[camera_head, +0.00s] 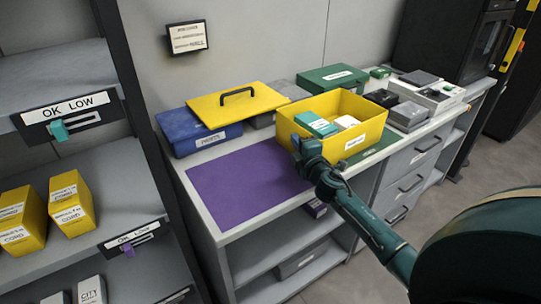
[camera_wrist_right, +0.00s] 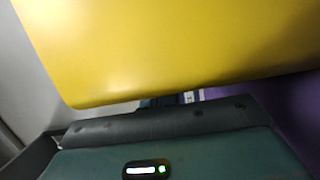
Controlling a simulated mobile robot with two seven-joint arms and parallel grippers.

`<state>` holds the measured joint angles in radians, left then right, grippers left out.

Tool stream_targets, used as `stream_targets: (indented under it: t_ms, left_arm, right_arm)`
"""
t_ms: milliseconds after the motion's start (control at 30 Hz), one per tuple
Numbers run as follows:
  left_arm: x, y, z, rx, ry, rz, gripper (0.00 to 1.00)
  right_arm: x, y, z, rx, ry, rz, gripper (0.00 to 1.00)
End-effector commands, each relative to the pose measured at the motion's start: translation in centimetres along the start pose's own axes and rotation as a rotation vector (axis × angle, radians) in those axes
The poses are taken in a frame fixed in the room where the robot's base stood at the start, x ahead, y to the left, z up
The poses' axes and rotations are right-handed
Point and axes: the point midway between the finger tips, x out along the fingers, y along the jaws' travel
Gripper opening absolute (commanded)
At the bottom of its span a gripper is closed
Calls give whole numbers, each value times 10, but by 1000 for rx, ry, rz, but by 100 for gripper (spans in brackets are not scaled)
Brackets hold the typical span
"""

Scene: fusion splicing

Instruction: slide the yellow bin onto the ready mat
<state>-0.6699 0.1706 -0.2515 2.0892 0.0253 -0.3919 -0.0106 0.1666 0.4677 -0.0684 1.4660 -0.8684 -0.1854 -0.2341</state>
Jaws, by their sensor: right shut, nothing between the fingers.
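The yellow bin (camera_head: 362,139) stands open on the counter, with a teal-and-white box (camera_head: 316,124) and a white item (camera_head: 346,122) inside. A green mat (camera_head: 376,154) shows at its front right, partly hidden by the bin. A purple mat (camera_head: 240,187) lies bare to the left of the bin; I cannot read which mat is marked ready. My right gripper (camera_head: 299,146) is shut and empty at the bin's front left side; I cannot tell whether it touches. In the right wrist view the yellow bin wall (camera_wrist_right: 170,50) fills the top. My left gripper is out of view.
A blue box (camera_head: 196,137) with a yellow handled lid (camera_head: 237,104) stands behind the purple mat. A green case (camera_head: 332,78) and grey devices (camera_head: 407,116) stand behind and right of the bin. A shelf rack with yellow boxes (camera_head: 71,205) is at left.

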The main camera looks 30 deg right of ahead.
Motion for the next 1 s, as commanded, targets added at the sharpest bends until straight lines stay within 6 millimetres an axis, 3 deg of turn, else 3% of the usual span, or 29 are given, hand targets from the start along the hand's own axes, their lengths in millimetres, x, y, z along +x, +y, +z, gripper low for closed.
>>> stream_targets:
  t_ms: [33, 100, 300, 1000]
  left_arm:
    - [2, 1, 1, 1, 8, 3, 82]
    - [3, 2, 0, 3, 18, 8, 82]
    - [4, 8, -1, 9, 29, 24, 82]
    - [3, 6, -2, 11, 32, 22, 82]
  right_arm:
    - [4, -2, 18, -5, -5, 1, 0]
    - [9, -2, 35, -4, -5, 1, 0]
    - [16, -1, 64, -1, -2, 1, 0]
    - [18, 0, 64, 1, 0, 1, 0]
